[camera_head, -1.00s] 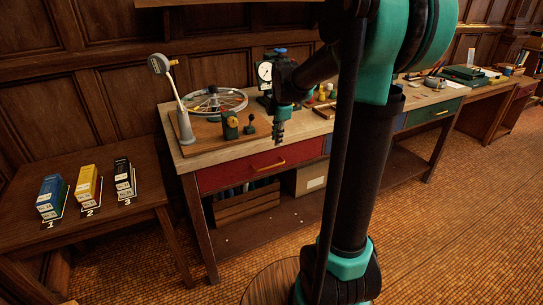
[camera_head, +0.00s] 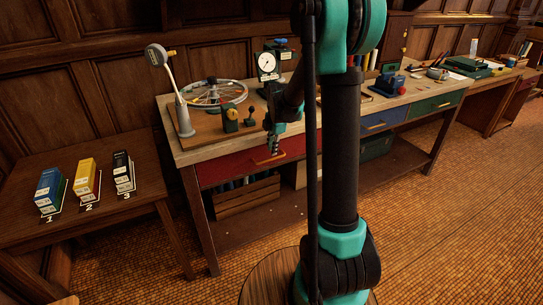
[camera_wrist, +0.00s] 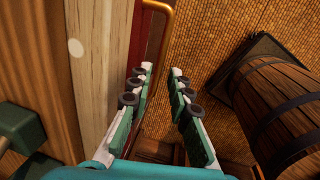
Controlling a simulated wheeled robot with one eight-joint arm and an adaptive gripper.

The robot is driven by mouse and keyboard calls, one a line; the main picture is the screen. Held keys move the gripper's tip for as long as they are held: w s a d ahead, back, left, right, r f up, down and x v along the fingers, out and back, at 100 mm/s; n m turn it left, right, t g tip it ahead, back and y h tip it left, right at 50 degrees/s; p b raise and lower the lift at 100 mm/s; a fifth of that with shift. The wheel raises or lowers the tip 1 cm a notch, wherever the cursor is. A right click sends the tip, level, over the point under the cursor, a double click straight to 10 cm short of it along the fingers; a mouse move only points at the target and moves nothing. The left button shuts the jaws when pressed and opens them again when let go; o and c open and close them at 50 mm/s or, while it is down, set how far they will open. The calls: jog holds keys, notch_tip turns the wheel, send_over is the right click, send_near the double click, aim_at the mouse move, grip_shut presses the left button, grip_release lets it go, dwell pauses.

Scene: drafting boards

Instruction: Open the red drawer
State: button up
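The red drawer (camera_head: 228,168) is the leftmost drawer under the workbench top, and its front looks flush with the bench. Its brass handle (camera_head: 268,158) is partly hidden behind my gripper (camera_head: 274,143). In the wrist view, my gripper (camera_wrist: 161,72) is open, with nothing between its fingers. The red drawer front (camera_wrist: 151,42) runs between and beyond the fingertips there. The brass handle (camera_wrist: 167,10) shows at the top edge, beyond the fingertips and apart from them.
The bench top (camera_head: 190,153) carries a wheel (camera_head: 215,94), a dial gauge (camera_head: 267,66) and tools. Blue (camera_head: 379,122) and green (camera_head: 434,105) drawers lie to the right. A wooden crate (camera_head: 247,197) sits below. A barrel (camera_wrist: 282,100) stands at the right in the wrist view.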

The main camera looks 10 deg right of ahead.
jog(key=shift+w+a+f, duration=0.1)
jog(key=shift+w+f, duration=0.1)
jog(key=shift+f, duration=0.95)
jog(key=shift+w+a+f, duration=0.1)
jog(key=shift+w+f, duration=0.1)
jog(key=shift+f, duration=0.9)
jog(key=shift+c, duration=0.6)
grip_shut()
